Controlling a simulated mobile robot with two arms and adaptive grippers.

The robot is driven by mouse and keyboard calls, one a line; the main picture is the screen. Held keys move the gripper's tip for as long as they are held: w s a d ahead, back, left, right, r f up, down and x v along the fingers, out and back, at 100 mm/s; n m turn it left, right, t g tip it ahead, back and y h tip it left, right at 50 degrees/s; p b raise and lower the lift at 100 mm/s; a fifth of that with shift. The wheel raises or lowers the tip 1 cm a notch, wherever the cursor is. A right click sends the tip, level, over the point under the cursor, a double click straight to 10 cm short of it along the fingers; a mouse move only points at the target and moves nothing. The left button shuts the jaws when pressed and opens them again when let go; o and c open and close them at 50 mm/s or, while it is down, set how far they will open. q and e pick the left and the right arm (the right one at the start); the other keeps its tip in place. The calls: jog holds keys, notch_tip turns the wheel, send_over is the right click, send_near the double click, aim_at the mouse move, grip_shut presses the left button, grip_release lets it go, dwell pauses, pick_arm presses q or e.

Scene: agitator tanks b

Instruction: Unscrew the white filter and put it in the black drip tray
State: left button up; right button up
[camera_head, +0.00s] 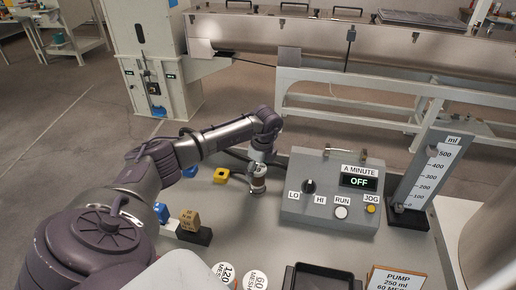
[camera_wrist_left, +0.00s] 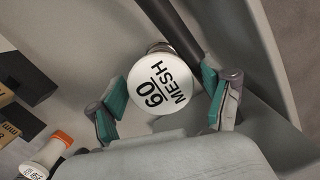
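A white round filter (camera_wrist_left: 158,84) marked "60 MESH" shows face-on in the left wrist view, on top of a metal fitting (camera_wrist_left: 183,40). My left gripper (camera_wrist_left: 163,98) is open, with one teal-padded finger on each side of the filter and visible gaps between. The black drip tray (camera_head: 290,284) is at the bottom edge, partly cut off. My right gripper is out of view.
White discs marked 120 MESH (camera_head: 223,272) and 60 MESH (camera_head: 255,281) lie left of the tray. A control box (camera_head: 330,205) reading OFF stands right of the gripper. A pump card (camera_head: 396,280) is right of the tray.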

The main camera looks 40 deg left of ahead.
pick_arm(q)
jog(key=shift+r, duration=0.1)
jog(key=shift+r+p, duration=1)
jog(key=shift+r, duration=0.2)
jog(key=shift+f, duration=0.1)
jog(key=m+b, duration=0.1)
jog(key=m, duration=0.2)
jog(key=shift+a+f, duration=0.1)
jog(key=m+t+b, duration=0.1)
jog(key=m, duration=0.4)
jog(key=shift+m+b, duration=0.35)
jog(key=shift+m, duration=0.05)
jog(key=m, duration=0.2)
jog(key=shift+m+h+b, duration=0.3)
jog(key=shift+h, duration=0.1)
jog(key=shift+m+t, duration=0.3)
